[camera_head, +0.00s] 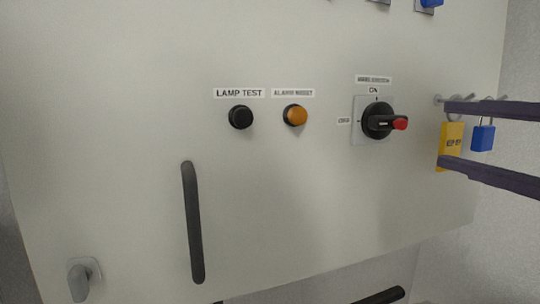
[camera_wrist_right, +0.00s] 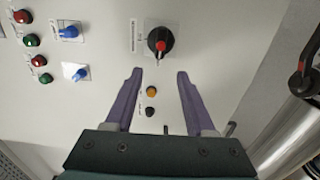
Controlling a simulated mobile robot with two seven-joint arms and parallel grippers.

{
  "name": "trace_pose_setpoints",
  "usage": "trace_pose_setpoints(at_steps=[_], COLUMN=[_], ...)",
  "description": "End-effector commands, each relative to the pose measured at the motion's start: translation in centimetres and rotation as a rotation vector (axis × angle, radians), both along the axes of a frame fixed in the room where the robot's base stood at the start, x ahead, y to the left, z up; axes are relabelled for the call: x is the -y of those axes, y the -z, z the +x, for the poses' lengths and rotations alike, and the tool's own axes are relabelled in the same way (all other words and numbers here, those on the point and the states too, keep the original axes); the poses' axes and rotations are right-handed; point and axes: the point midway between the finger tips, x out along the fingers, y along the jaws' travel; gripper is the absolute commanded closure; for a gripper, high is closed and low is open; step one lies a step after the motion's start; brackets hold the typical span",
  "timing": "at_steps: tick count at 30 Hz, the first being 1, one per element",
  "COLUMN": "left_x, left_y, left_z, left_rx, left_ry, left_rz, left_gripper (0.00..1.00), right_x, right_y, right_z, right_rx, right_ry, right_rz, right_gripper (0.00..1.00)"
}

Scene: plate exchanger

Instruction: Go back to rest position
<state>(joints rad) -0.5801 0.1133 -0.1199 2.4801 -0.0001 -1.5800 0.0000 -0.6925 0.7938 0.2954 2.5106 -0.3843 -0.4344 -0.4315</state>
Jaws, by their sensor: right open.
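My right gripper (camera_head: 443,137) comes in from the right edge in the head view, with its two purple fingers spread apart. In the right wrist view the gripper (camera_wrist_right: 160,72) is open and empty, with nothing between its fingertips. A black rotary switch (camera_head: 378,121) with a red-tipped handle sits on the pale cabinet panel (camera_head: 290,190), left of the fingers. The switch also shows in the right wrist view (camera_wrist_right: 161,42), beyond the fingertips. Its red tip is to the right in the head view, away from the OFF label. My left gripper is not in view.
A yellow tag (camera_head: 451,147) and a blue padlock (camera_head: 483,138) hang on hooks near the fingers. Black (camera_head: 241,117) and amber (camera_head: 295,115) buttons sit on the panel. A long dark handle (camera_head: 193,222) and a grey latch (camera_head: 80,280) are lower left.

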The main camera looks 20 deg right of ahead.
Motion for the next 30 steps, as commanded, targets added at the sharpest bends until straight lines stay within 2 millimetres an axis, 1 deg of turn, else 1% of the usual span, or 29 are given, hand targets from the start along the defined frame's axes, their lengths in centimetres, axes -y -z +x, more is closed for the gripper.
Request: trace_pose_setpoints(at_steps=[2,4,5,8,9,10,11,12,14,15,17,19,20,21,22,24,27,30], left_x=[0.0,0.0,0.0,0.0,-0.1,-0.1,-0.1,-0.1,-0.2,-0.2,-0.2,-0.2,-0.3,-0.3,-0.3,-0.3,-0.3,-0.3], left_y=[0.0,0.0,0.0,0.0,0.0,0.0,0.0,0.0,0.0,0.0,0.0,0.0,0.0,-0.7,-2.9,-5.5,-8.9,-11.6], left_z=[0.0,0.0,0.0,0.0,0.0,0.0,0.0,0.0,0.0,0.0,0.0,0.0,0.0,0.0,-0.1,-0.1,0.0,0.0], left_rx=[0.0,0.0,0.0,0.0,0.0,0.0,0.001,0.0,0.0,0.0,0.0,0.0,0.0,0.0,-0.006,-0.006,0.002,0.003], left_ry=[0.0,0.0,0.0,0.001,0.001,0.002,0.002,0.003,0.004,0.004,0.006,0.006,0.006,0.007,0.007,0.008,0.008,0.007], left_rz=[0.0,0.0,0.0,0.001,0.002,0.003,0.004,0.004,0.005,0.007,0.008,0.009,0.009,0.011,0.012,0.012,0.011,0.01], left_gripper=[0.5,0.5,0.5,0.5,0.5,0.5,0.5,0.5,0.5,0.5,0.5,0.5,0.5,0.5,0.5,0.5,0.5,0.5], right_x=[0.2,0.9,1.4,3.2,3.5,3.4,3.0,2.1,0.2,-1.4,-3.9,-7.1,-8.5,-10.0,-9.4,-9.2,-9.1,-9.1], right_y=[0.2,1.3,2.1,7.0,9.6,11.6,13.7,16.1,19.1,20.8,22.6,24.1,24.5,24.1,21.6,19.0,15.9,13.2], right_z=[0.0,-0.1,-0.3,-1.6,-2.6,-3.6,-4.6,-6.1,-8.3,-9.7,-11.8,-14.2,-15.2,-16.2,-16.0,-16.0,-16.0,-16.0], right_rx=[-0.007,-0.041,-0.068,-0.217,-0.298,-0.364,-0.433,-0.523,-0.652,-0.736,-0.858,-0.998,-1.06,-1.125,-1.108,-1.103,-1.102,-1.101], right_ry=[0.01,0.059,0.094,0.278,0.367,0.433,0.497,0.577,0.675,0.733,0.808,0.88,0.91,0.939,0.936,0.934,0.934,0.934], right_rz=[0.012,0.069,0.114,0.344,0.462,0.55,0.637,0.742,0.876,0.953,1.054,1.147,1.183,1.216,1.203,1.197,1.194,1.193], right_gripper=[0.45,0.45,0.45,0.45,0.45,0.45,0.45,0.45,0.45,0.45,0.45,0.45,0.45,0.45,0.45,0.45,0.45,0.45])
